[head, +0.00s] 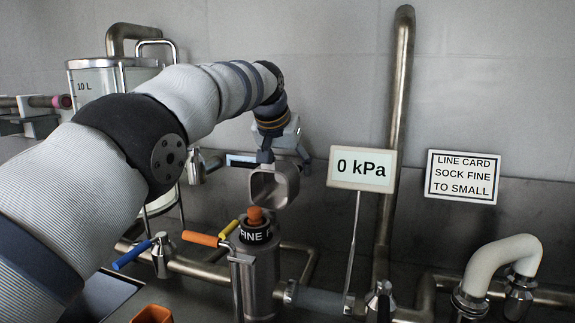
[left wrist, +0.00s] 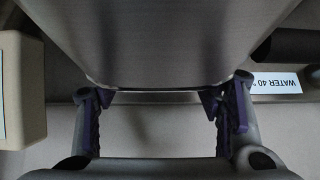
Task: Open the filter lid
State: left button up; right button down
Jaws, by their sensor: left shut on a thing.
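The filter housing (head: 262,285) is an upright metal cylinder at the lower centre of the head view. An orange piece (head: 255,215) stands up in its open top, inside a dark ring lettered "FINE" (head: 256,234). The filter lid (head: 284,187), a hollow grey metal cap, is raised behind and above the housing, tilted with its hollow side toward me. My left gripper (head: 280,156) is shut on the lid from above. In the left wrist view the grey lid (left wrist: 155,40) fills the top centre, between the gripper's fingers (left wrist: 160,108). My right gripper is in neither view.
Blue (head: 132,254), orange (head: 199,239) and yellow (head: 229,229) handles lie left of the housing. A "0 kPa" display (head: 362,168) on a thin post stands close right of the lid. A 10 L vessel (head: 95,82) is behind my arm. A pale bent pipe (head: 500,262) is at right.

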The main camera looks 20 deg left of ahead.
pick_arm(q)
jog(key=o, duration=1.7)
notch_tip(320, 180, down, 3)
jog(key=shift+s+d+r+g, duration=0.15)
jog(key=shift+r+g, duration=0.05)
jog(key=shift+g, duration=0.1)
jog(key=shift+f, duration=0.1)
notch_tip(320, 180, up, 12)
send_over(278, 164)
